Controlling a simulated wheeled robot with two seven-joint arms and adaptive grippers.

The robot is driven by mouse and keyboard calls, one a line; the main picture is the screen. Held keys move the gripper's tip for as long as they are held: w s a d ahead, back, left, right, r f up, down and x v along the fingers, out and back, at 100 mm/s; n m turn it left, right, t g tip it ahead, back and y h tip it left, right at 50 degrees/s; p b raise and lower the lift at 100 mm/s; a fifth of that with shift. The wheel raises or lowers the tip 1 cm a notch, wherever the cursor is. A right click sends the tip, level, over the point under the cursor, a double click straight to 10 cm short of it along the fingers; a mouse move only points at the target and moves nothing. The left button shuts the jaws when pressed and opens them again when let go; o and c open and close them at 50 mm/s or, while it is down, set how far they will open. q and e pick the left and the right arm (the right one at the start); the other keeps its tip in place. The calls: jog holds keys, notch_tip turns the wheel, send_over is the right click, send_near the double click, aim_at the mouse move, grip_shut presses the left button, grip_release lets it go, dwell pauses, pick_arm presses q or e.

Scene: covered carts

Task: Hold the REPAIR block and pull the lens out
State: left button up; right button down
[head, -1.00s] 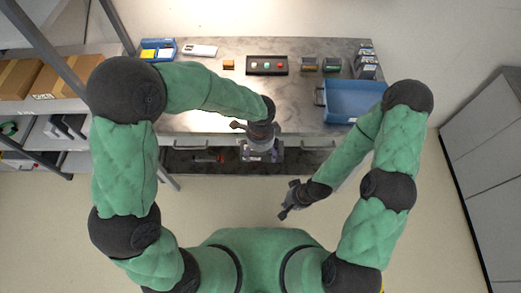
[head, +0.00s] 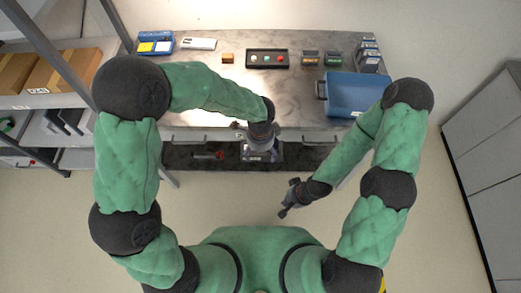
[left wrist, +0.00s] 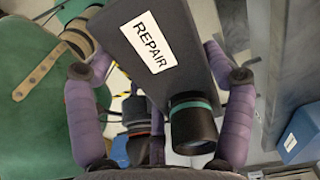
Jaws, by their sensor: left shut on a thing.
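The REPAIR block (left wrist: 150,45) is a dark box with a white label, seen in the left wrist view between the purple fingers of my left gripper (left wrist: 160,75). The gripper is shut on it. A black lens (left wrist: 193,125) with a teal ring juts from the block's lower end toward the camera. In the head view, my left gripper (head: 260,148) is at the table's front edge, and its wrist hides most of the block. My right gripper (head: 288,198) is lower, apart from the block, over the floor; its jaws are too small to read.
The table (head: 200,100) carries a blue bin (head: 345,95) at right, a black tray with colored buttons (head: 268,58), a small orange block (head: 228,58) and a blue box (head: 155,43) at back left. A dark lower shelf (head: 190,158) lies beneath. Shelving stands at left.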

pick_arm(q)
jog(key=shift+f+b, duration=0.9)
jog(key=shift+f, duration=0.4)
pick_arm(e)
jog(key=shift+f, duration=1)
